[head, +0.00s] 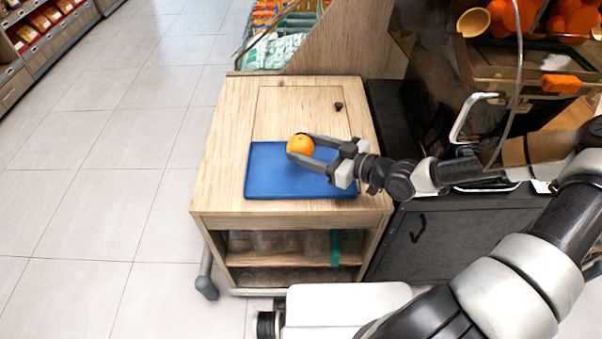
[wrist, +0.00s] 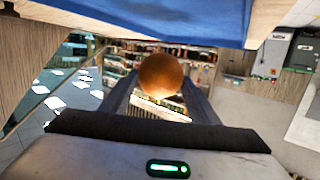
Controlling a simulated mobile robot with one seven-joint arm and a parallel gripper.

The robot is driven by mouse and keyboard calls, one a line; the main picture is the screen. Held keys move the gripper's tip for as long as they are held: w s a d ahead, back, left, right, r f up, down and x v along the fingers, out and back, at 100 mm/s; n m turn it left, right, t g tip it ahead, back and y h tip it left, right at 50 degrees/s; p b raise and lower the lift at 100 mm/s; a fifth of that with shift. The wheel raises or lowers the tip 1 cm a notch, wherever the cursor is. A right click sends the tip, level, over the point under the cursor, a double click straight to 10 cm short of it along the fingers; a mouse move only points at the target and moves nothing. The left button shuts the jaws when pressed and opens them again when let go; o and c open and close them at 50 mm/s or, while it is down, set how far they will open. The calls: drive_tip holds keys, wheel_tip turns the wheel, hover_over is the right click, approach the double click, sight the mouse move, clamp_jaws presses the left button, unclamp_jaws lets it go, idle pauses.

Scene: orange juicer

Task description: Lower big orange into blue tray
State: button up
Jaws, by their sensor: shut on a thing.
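The big orange (head: 300,145) is between the two fingers of my gripper (head: 301,148), which is shut on it. In the head view the orange appears over the upper middle of the blue tray (head: 265,182). In the wrist view the orange (wrist: 161,75) sits between the fingertips, and the blue tray (wrist: 190,18) fills the top edge of the picture. No contact between orange and tray shows in the wrist view; the exact height of the gap cannot be told. The tray looks otherwise empty.
The tray lies on a wooden cabinet top (head: 225,150) with a small dark knob (head: 338,106) behind it. A dark counter (head: 415,225) with the juicer machine (head: 530,70) stands on the right. Tiled floor (head: 110,190) is free on the left.

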drive_tip(key=shift+f+b, duration=1.55)
drive_tip(key=shift+f, duration=0.45)
idle(1.2)
drive_tip(key=o, duration=1.2)
drive_tip(key=shift+o, duration=0.2)
drive_tip(key=p+v, duration=0.3)
drive_tip(key=v, duration=1.4)
drive_tip(key=shift+r, duration=0.15)
drive_tip(key=shift+s+d, duration=0.15)
